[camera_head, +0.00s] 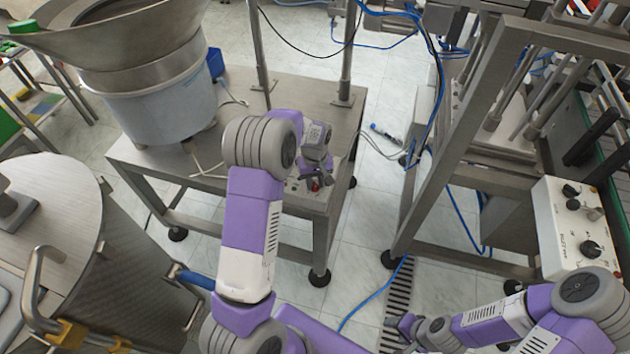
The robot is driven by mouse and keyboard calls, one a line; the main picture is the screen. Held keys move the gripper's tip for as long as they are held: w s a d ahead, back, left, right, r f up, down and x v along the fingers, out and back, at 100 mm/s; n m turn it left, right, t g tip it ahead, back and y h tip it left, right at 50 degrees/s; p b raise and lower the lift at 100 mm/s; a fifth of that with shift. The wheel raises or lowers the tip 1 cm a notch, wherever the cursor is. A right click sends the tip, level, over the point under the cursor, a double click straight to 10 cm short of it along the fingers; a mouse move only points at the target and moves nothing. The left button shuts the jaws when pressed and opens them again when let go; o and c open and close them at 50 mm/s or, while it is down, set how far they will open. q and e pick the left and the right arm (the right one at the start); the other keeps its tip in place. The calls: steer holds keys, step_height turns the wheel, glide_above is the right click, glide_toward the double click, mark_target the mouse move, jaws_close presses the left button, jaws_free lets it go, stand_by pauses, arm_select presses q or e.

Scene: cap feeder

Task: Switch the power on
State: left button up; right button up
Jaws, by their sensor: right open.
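A small control panel (294,187) sits on the front edge of the metal table, with a red knob or switch (315,186) on it. My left gripper (316,176) is right above this panel, at the red part, with its fingers pointing down. Its fingers are small and partly overlap the panel, so I cannot tell whether they touch the red part or how far apart they are. My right gripper (396,326) is low at the bottom of the view, open, over the floor and away from the panel.
A large bowl feeder (150,95) stands on the metal table (245,98), behind my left arm. A white control box (572,232) with black knobs is at the right, by a metal frame (440,150). A round metal drum (60,200) stands at the left. Blue cables lie on the floor.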

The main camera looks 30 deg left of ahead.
arm_select(q)
jaws_close()
steer(key=shift+m, duration=0.3)
steer(key=m+p, duration=0.1)
steer(key=m, duration=0.3)
steer(key=shift+r+m, duration=0.1)
steer(key=shift+m, duration=0.3)
steer(key=m+p, duration=0.1)
steer(key=m, duration=0.5)
steer(key=shift+m, duration=0.3)
steer(key=shift+o, duration=1.1)
jaws_free()
